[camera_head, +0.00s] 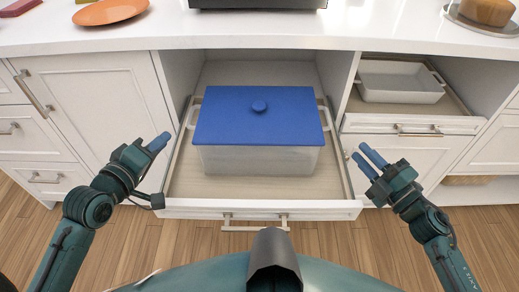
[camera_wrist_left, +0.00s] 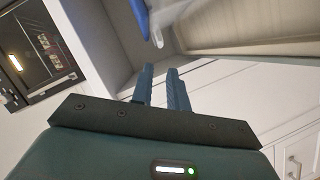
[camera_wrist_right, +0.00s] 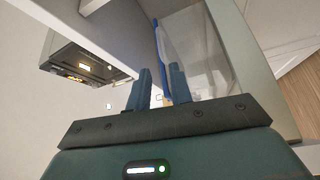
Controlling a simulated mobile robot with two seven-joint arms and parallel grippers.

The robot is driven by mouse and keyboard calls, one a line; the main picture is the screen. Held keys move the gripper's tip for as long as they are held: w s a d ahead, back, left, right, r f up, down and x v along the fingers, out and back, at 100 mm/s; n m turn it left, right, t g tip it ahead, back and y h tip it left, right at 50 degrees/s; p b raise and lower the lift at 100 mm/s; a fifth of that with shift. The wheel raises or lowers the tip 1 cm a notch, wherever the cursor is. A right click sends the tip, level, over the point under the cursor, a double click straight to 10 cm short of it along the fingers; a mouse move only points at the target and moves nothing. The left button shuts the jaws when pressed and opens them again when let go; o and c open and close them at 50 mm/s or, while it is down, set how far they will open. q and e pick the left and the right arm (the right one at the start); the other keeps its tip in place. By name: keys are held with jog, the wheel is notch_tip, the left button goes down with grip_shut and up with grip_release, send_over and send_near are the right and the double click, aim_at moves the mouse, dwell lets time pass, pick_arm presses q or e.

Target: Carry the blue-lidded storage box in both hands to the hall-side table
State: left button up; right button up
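The storage box (camera_head: 259,160) has clear, whitish walls and a blue lid (camera_head: 240,120) with a round knob. It stands upright in a pulled-out drawer, with pale handles at its left and right sides. My left gripper (camera_head: 159,142) is open and empty, left of the box and apart from it. My right gripper (camera_head: 367,160) is open and empty, to the right of the box and apart from it. The lid's edge shows beyond the fingers in the left wrist view (camera_wrist_left: 140,14) and right wrist view (camera_wrist_right: 161,45). I see no hall-side table.
The open drawer (camera_head: 290,207) has side walls and a front bar handle. A second open drawer at right holds a white dish (camera_head: 400,85). The white counter (camera_head: 230,32) runs above, with an orange plate (camera_head: 108,11) at left. Wooden floor (camera_head: 120,240) lies in front.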

aim_at(190, 114)
pick_arm(q)
jog(key=shift+w+r, duration=0.1)
pick_arm(e)
jog(key=shift+w, duration=0.1)
